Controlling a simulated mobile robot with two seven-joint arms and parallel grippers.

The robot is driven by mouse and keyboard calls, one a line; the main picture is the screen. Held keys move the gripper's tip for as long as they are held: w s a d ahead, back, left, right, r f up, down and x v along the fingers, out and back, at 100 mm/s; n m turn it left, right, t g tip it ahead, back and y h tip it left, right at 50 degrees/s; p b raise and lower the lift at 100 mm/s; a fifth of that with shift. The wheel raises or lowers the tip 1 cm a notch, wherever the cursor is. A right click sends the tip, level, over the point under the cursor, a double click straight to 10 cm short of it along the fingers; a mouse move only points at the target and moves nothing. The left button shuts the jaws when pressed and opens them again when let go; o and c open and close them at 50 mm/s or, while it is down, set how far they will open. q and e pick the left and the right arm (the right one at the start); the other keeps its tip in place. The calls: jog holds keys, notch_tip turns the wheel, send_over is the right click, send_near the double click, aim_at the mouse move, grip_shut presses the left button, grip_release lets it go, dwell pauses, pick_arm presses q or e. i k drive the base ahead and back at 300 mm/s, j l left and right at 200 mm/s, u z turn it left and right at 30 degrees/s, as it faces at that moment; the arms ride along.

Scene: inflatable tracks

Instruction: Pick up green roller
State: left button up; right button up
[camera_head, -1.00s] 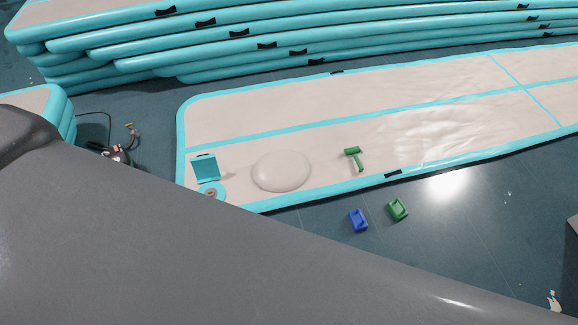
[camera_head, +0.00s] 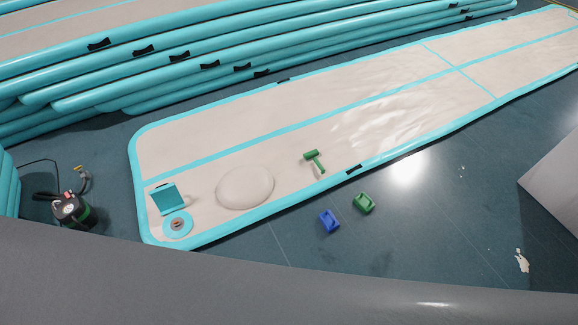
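The green roller (camera_head: 313,158) lies on the beige top of the flat inflatable track (camera_head: 215,122), near its front edge. Its thick head points to the upper left and its handle to the lower right. It lies to the right of a round beige bulge (camera_head: 245,187) on the track. Neither of my grippers shows in the head view, so whether they are open or shut is hidden.
A blue block-like item (camera_head: 330,221) and a green one (camera_head: 364,203) lie on the dark floor before the track. A teal square piece (camera_head: 168,199) and a teal ring (camera_head: 178,224) lie at its left end. A pump (camera_head: 72,210) stands left. Stacked tracks (camera_head: 190,60) fill the back.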

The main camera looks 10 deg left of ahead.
aim_at(309, 154)
jog(key=k, duration=0.6)
jog(key=u, duration=1.35)
jog(key=i+l, duration=0.1)
jog(key=l, duration=0.45)
jog(key=i+l, duration=0.1)
jog(key=l, duration=0.5)
jog(key=i+l, duration=0.1)
jog(key=l, duration=0.45)
jog(key=i+l, duration=0.1)
jog(key=l, duration=0.5)
jog(key=i+l, duration=0.1)
jog(key=l, duration=0.45)
jog(key=i+l, duration=0.1)
jog(key=l, duration=0.5)
